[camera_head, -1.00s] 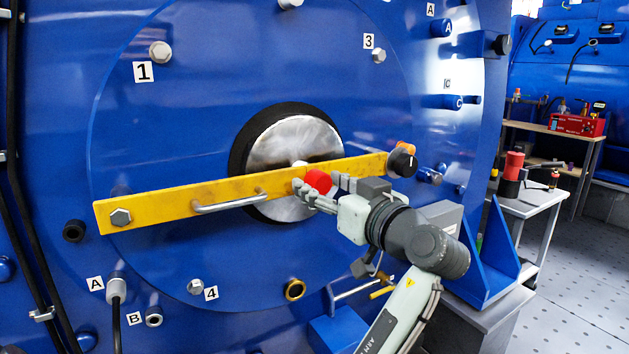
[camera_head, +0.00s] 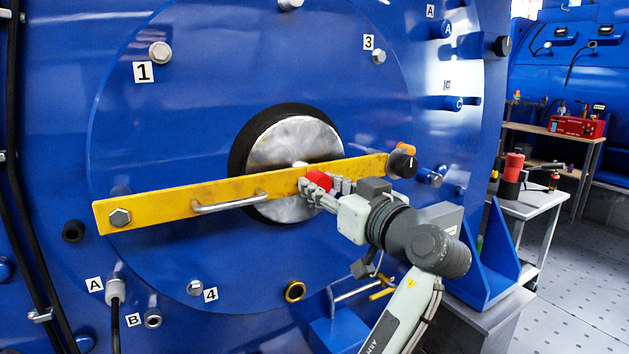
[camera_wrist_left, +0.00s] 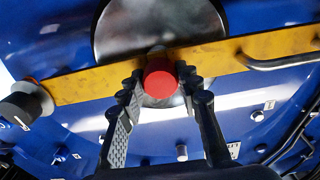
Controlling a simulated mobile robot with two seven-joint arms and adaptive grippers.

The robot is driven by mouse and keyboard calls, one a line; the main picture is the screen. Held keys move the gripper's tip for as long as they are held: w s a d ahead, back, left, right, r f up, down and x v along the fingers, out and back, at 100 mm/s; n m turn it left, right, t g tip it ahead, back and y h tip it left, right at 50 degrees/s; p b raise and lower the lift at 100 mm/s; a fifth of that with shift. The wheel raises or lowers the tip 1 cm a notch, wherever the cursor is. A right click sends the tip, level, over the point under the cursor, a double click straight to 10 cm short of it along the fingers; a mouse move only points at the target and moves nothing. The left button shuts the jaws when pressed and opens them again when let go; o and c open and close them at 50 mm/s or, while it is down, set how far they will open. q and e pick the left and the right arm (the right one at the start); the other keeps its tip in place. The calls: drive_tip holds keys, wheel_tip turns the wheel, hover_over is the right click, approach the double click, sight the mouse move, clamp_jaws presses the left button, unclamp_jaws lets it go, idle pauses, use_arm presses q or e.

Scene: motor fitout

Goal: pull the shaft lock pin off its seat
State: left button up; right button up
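The shaft lock pin shows as a red knob (camera_head: 319,180) on the yellow bar (camera_head: 160,208), in front of the round metal shaft end (camera_head: 296,143). In the left wrist view the red knob (camera_wrist_left: 160,79) is at the middle, between the fingertips. My left gripper (camera_head: 322,184) reaches in from the lower right, with one finger on each side of the knob, closed against it. The left gripper's fingers also show in the wrist view (camera_wrist_left: 160,84). The pin's shank and its seat are hidden behind the knob. My right gripper is in neither view.
The yellow bar carries a silver handle (camera_head: 230,203) and a hex bolt (camera_head: 120,217) at left. A black knob (camera_head: 402,164) sits close to the bar's right end. A blue bracket (camera_head: 490,262) stands right of my arm. A small table (camera_head: 530,205) is farther right.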

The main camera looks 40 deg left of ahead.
use_arm(q)
clamp_jaws()
drive_tip(key=shift+d, duration=0.1)
drive_tip(key=shift+b+v, duration=0.5)
drive_tip(key=shift+v, duration=2.4)
drive_tip(key=shift+d, duration=0.15)
drive_tip(key=shift+s+d, duration=0.3)
drive_tip(key=shift+d, duration=0.25)
